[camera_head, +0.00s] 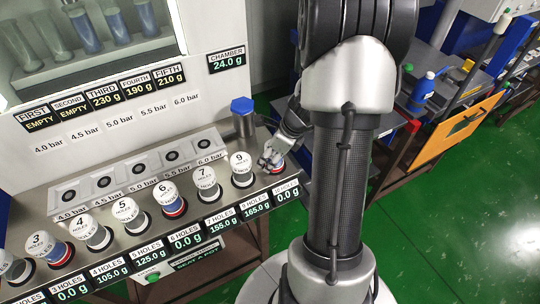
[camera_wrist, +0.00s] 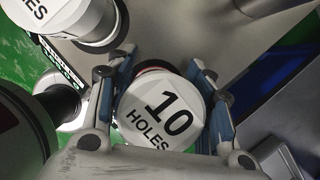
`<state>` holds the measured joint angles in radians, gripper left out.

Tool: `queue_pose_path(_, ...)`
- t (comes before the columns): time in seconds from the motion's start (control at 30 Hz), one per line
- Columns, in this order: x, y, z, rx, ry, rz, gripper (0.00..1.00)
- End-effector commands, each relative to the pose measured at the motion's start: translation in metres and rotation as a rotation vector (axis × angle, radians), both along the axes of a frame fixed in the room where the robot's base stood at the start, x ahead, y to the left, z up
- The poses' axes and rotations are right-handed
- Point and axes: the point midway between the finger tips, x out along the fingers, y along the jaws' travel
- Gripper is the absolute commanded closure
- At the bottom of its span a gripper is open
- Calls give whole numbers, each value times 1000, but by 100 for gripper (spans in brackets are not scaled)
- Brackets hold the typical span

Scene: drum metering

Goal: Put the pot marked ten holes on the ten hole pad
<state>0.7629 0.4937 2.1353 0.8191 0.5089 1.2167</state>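The pot marked ten holes (camera_wrist: 162,112) shows its white lid in the wrist view. In the head view my gripper (camera_head: 270,158) covers most of this pot, and only a blue and red part of its side shows below the fingers. My gripper (camera_wrist: 162,75) has one blue-padded finger on each side of the pot, both close against it. The pot looks upright at the right end of the bench row, above or on the ten hole pad. That pad is hidden. Its display (camera_head: 287,194) reads 0.0 g.
The pot marked nine (camera_head: 241,171) stands close on the left, with the pot marked seven (camera_head: 207,184) beyond it. A blue-capped post (camera_head: 242,115) rises behind.

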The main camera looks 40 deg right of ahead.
Motion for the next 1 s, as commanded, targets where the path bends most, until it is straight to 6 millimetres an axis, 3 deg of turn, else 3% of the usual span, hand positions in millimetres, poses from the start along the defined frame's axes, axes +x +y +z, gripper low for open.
queue_pose_path(0.27,0,0,1,0,0,0,34)
queue_pose_path(0.63,0,0,5,-1,0,0,34)
queue_pose_path(0.77,-6,-4,24,-1,-2,-3,34)
queue_pose_path(1.0,-24,-12,74,-1,-2,-3,34)
